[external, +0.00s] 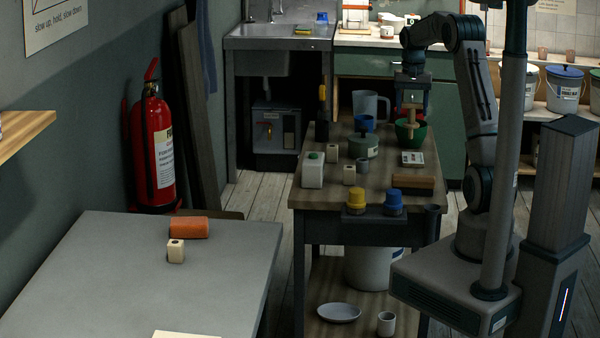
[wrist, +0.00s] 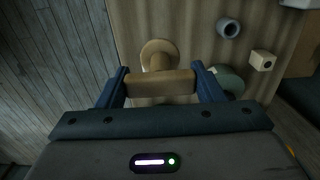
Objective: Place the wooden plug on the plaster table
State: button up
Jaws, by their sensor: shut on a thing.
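My gripper (external: 412,98) is shut on the wooden plug (external: 411,114), over the far right part of the wooden workbench (external: 330,200). In the wrist view, the blue fingers of my gripper (wrist: 160,84) clasp the plug's crossbar, and its round wooden end (wrist: 159,54) shows beyond. In the external view, the plug's lower part overlaps a green bowl (external: 403,134); I cannot tell whether they touch. A table with a bare grey top (external: 130,270), which looks like the plaster table, stands at the front left, well away from my gripper.
The grey table holds an orange block (external: 188,228) and a cream block with a hole (external: 176,251); much of its top is clear.

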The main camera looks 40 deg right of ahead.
jog(key=w+a+f+p, duration=0.3)
jog(key=w+a+f, duration=0.4)
jog(key=f, duration=0.4)
jog(key=shift+w+a, duration=0.4)
jog(key=shift+w, duration=0.25)
jog(key=shift+f, duration=0.1)
jog(key=o, duration=1)
jog(key=shift+c, duration=0.2)
